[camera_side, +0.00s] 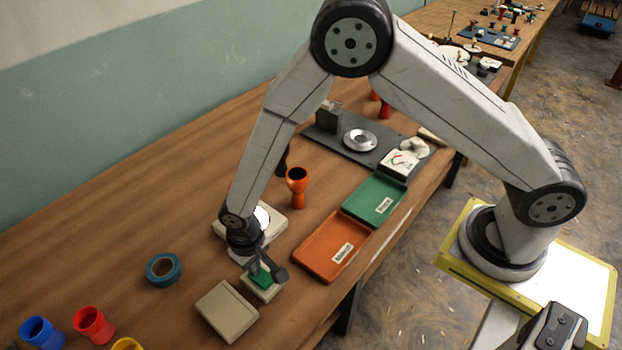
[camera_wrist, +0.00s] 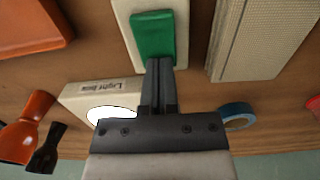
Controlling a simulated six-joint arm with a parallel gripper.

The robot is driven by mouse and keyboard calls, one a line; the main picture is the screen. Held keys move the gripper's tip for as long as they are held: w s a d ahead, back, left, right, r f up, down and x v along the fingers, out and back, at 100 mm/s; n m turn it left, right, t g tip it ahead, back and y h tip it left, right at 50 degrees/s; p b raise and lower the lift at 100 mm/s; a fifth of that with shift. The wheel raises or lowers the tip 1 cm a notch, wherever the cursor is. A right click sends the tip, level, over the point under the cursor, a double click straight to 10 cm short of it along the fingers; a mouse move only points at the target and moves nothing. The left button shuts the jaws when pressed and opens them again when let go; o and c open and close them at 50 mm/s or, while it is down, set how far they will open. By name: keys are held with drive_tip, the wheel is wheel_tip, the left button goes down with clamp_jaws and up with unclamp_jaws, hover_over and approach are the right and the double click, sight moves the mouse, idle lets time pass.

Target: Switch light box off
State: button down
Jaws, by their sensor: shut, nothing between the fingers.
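The light box (camera_wrist: 85,93) is a cream box with a "Light box" label and a bright white disc on top. In the side view the light box (camera_side: 277,226) is partly hidden behind my arm. A green rocker switch (camera_wrist: 153,36) sits on a cream base (camera_wrist: 126,24); in the side view the switch (camera_side: 261,280) is partly covered by my gripper. My gripper (camera_wrist: 158,66) is shut and empty, with its fingertips at the near edge of the green rocker. In the side view my gripper (camera_side: 266,266) is low over the switch; I cannot tell whether it touches.
A ribbed beige box (camera_side: 227,310) stands close beside the switch. Blue tape (camera_side: 164,269), an orange goblet (camera_side: 297,187), an orange tray (camera_side: 318,259) and a green tray (camera_side: 364,211) lie around. Several coloured cups stand at lower left. The table's left middle is clear.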

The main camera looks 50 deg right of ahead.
drive_tip(key=shift+s, duration=0.1)
idle(0.3)
drive_tip(key=shift+s+r, duration=0.35)
drive_tip(key=shift+s, duration=0.25)
drive_tip(key=shift+r, duration=0.1)
wheel_tip(320, 180, up, 14)
drive_tip(key=w, duration=0.2)
drive_tip(key=shift+w+f, duration=0.2)
drive_tip(key=shift+w, duration=0.05)
idle(0.5)
drive_tip(key=shift+d, duration=0.1)
